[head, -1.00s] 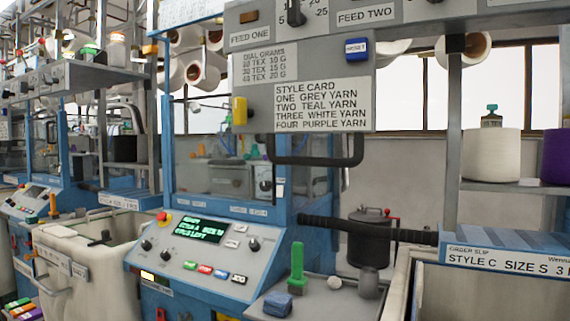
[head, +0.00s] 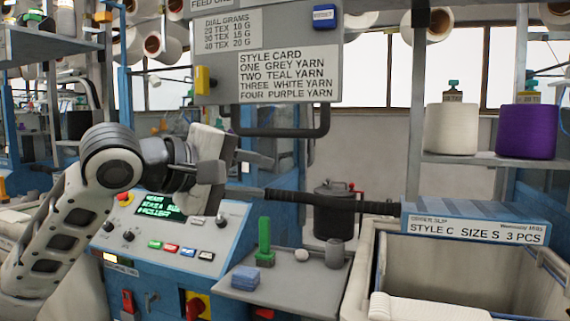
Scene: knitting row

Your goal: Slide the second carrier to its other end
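My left arm comes in from the left across the knitting machine's control panel (head: 165,235). My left gripper (head: 248,160) is in front of the machine's window area, above the panel, with its fingers pointing right. The fingers are seen edge-on and partly overlap, so their opening is unclear. No carrier can be made out; the arm and gripper cover much of the area behind the window. A black-gripped bar (head: 325,200) runs right from the machine, just below and right of the gripper. My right gripper is not in view.
A grey side shelf (head: 285,284) holds a green upright piece (head: 264,240), a blue block (head: 245,278) and small grey items. A bin (head: 362,270) stands at the right. The style card (head: 285,76) hangs above, with a black handle (head: 322,122) beneath it.

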